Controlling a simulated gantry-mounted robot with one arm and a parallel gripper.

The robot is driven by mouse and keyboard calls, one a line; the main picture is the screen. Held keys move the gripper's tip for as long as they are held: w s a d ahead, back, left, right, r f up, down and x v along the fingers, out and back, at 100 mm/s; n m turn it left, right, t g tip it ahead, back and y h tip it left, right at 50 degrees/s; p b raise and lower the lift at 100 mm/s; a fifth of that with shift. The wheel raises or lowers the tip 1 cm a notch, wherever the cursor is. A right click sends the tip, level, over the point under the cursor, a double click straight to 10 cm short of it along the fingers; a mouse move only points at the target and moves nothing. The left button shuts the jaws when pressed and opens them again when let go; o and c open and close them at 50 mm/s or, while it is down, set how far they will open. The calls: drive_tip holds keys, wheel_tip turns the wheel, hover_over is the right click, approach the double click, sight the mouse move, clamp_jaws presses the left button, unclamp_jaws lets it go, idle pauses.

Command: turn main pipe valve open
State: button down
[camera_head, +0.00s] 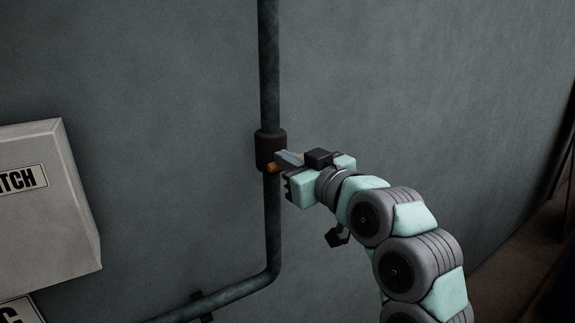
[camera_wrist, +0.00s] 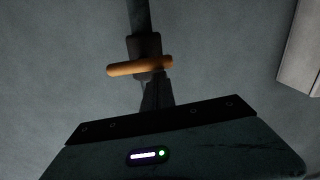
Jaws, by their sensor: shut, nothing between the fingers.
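The main pipe (camera_head: 269,75) runs down the wall, with a dark valve body (camera_head: 270,149) on it. An orange valve handle (camera_head: 273,168) shows at the lower side of the valve body. In the wrist view the orange handle (camera_wrist: 140,66) lies crosswise, roughly level, in front of the dark valve body (camera_wrist: 144,44). My gripper (camera_head: 288,159) is at the valve, its fingers close to the handle, and it is shut with nothing held. In the wrist view the dark fingers (camera_wrist: 155,92) end just below the handle; whether they touch it I cannot tell.
A grey switch box (camera_head: 60,215) with a partly visible label stands out from the wall at left. Below the valve the pipe bends to the left, with a clamp (camera_head: 201,306) on it. The wall right of the pipe is bare.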

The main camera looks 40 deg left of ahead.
drive_tip(key=f+n+b, duration=0.1)
drive_tip(key=n+b, duration=0.4)
drive_tip(key=b, duration=0.1)
drive_tip(key=f+n+b, duration=0.2)
drive_tip(key=n+b, duration=0.3)
drive_tip(key=f+n+t+b, duration=0.1)
drive_tip(key=f+n+b, duration=0.1)
drive_tip(key=n+b, duration=0.3)
drive_tip(key=shift+w+b, duration=0.2)
drive_tip(key=shift+b, duration=0.6)
